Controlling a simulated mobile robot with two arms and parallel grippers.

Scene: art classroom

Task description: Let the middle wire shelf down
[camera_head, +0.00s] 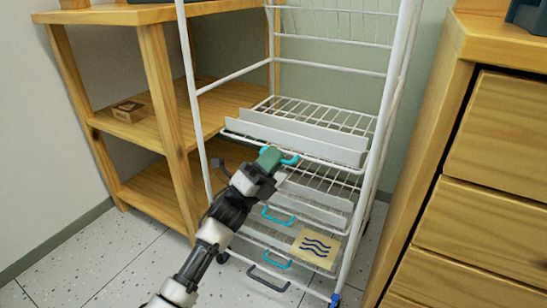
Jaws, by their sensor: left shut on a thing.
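A white wire rack (386,110) stands in the centre with several wire shelves. The upper flat shelf (345,116) lies level and has a white front lip (300,138). A cyan handle (291,160) sits at its front edge. My left gripper (268,164) is shut on this handle; its dark and green fingers hide the handle's left part. More wire shelves lie close below, with another cyan handle (278,217) and a third one (276,261). I cannot tell for sure which shelf is the middle one. My right gripper is not in view.
A wooden shelf unit (160,90) with a small box (129,111) stands on the left. A wooden drawer cabinet (490,190) stands close on the right. A card with wavy lines (315,248) hangs low on the rack's front. Speckled floor (110,265) is free at front left.

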